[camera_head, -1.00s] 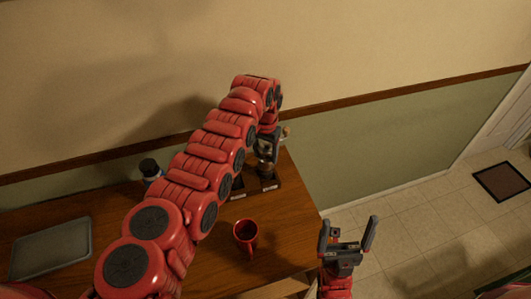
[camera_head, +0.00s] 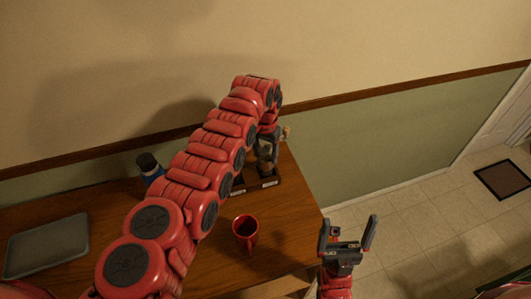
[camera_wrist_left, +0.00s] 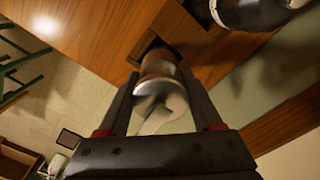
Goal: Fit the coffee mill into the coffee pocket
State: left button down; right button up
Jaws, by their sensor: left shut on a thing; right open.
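The coffee mill, a metallic cylinder with a pale crank or knob end, shows in the left wrist view (camera_wrist_left: 160,88) between the fingers of my left gripper (camera_wrist_left: 163,112). In the head view my left gripper (camera_head: 267,150) is shut on it, partly hidden by my arm. The mill's far end is at a dark opening in the wooden holder (camera_wrist_left: 185,38), which I take for the coffee pocket. I cannot tell how deep it sits. The dark holder with pale labels also shows in the head view (camera_head: 262,184). My right gripper (camera_head: 346,244) is open and empty, beyond the counter's right edge.
A blue bottle with a dark cap (camera_head: 149,166) stands behind my left arm. A grey tray (camera_head: 46,246) lies at the left. A dark rounded vessel (camera_wrist_left: 250,12) is near the holder in the wrist view.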

pick_arm(q)
jog(key=shift+f, duration=0.25)
grip_release()
jog(key=shift+r, duration=0.2)
notch_tip(320, 180, up, 12)
jog(key=b, duration=0.4)
jog(key=shift+f, duration=0.25)
notch_tip(320, 180, up, 6)
jog(key=p, duration=0.4)
jog(key=shift+s+f, duration=0.1)
jog(key=shift+f, duration=0.1)
